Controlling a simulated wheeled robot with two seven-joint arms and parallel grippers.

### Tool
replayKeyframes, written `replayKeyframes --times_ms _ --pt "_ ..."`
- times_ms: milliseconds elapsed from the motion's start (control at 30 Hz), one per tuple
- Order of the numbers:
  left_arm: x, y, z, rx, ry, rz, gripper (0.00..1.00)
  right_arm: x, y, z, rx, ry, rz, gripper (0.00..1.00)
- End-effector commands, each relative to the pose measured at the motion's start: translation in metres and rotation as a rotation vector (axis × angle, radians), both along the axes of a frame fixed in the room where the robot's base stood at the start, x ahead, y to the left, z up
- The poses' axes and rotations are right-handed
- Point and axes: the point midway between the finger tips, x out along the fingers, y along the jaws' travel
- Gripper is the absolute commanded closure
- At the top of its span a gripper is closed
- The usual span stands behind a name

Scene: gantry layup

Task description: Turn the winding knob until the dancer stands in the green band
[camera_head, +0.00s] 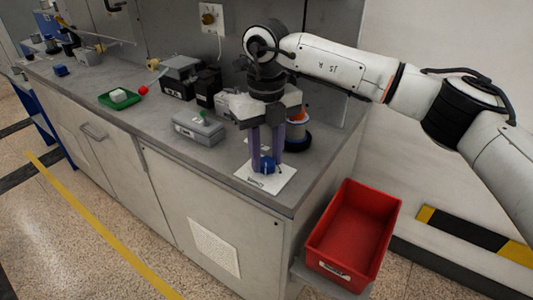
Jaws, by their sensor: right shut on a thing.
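My right gripper (265,165) points down at the near right end of the grey bench. Its purple fingers are shut on a small blue knob (265,168), partly hidden between the fingertips. The knob sits over a white labelled plate (277,184) on the bench top. A dark spool with an orange part (297,139) stands just behind the fingers and is partly hidden by them. I cannot make out a dancer or its green band. My left gripper is not in view.
A grey box with a green top piece (197,130) stands left of the gripper, with black boxes (178,85) behind it. A green tray (106,103) holds a white block. A red bin (350,260) stands below the bench's right end. The front bench strip is mostly clear.

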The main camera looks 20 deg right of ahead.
Motion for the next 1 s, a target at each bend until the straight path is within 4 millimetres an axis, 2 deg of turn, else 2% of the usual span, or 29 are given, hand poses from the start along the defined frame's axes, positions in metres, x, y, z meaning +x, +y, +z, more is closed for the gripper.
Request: replayKeyframes --times_ms 533,567,667,1000 --pt "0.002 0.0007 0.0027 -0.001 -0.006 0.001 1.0 0.0011 -0.0001 0.0018 0.001 -0.005 -0.026 0.92" --pt "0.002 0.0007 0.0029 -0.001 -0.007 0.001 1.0 0.0011 -0.0001 0.0018 0.001 -0.005 -0.026 0.66" --pt "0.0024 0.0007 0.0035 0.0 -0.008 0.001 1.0 0.001 -0.0001 0.0016 0.001 -0.004 -0.026 0.51" --pt "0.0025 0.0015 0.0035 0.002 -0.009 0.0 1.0 0.0007 0.0 0.004 0.001 -0.003 -0.025 0.51"
